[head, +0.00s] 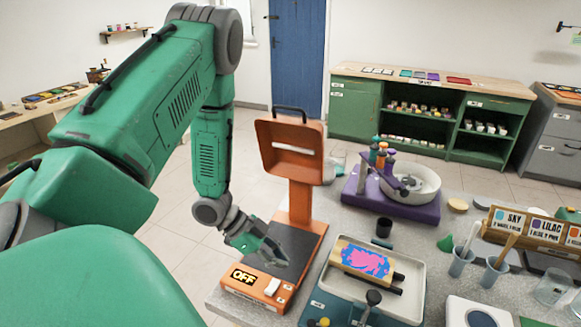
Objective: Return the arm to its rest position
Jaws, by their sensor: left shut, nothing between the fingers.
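My left arm comes in from the left and bends down over the front left part of the table. My left gripper (270,253) is shut and empty. It shows in front of the flat bed of an orange device (291,196); I cannot tell whether it touches the bed. The device has an upright frame with a handle, a sign reading OFF and a pale switch (271,287). My right gripper is not in view.
Behind stands a purple base (414,210) with a white bowl. Cups (461,262) and a label rack (528,228) stand at the right. Open floor lies left of the table.

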